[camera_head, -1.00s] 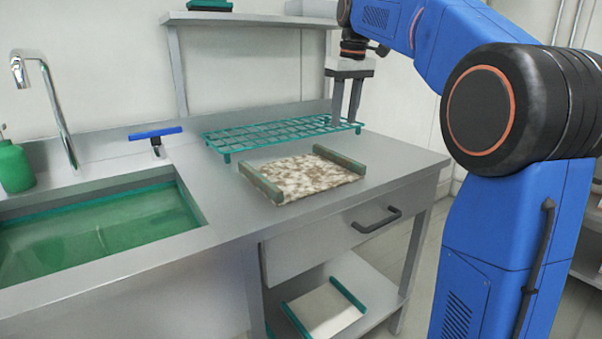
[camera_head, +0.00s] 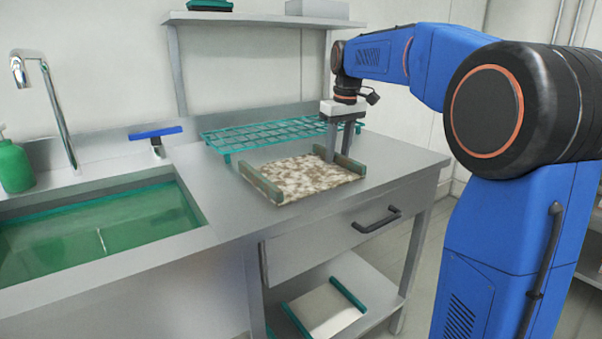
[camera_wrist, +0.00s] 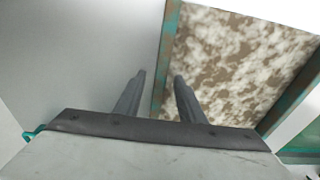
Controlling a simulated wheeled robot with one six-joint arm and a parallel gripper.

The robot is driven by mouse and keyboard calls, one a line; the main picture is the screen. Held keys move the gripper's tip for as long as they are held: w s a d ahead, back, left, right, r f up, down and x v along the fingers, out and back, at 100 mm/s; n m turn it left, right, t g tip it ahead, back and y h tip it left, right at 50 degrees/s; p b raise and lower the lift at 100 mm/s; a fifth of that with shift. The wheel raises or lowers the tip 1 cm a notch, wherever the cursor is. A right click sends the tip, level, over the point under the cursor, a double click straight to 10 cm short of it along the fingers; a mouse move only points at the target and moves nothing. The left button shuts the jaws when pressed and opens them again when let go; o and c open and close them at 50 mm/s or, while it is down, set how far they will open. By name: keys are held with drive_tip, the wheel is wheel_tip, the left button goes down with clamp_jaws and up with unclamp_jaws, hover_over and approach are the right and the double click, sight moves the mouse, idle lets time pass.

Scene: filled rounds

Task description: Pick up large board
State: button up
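The large board (camera_head: 300,178) lies flat on the metal counter, its face mottled brown and white, with a green bar along each of two opposite sides. My gripper (camera_head: 338,158) points down at the board's right-hand green bar. In the wrist view my gripper (camera_wrist: 158,76) is open, one finger on each side of that bar, with the board (camera_wrist: 235,60) to the right. I cannot tell whether the fingers touch the bar. A cleaner white board with green bars (camera_head: 325,310) lies on the lower shelf.
A green wire rack (camera_head: 270,135) stands on the counter just behind the board. A drawer handle (camera_head: 376,220) sticks out below the counter.

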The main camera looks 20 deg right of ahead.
clamp_jaws()
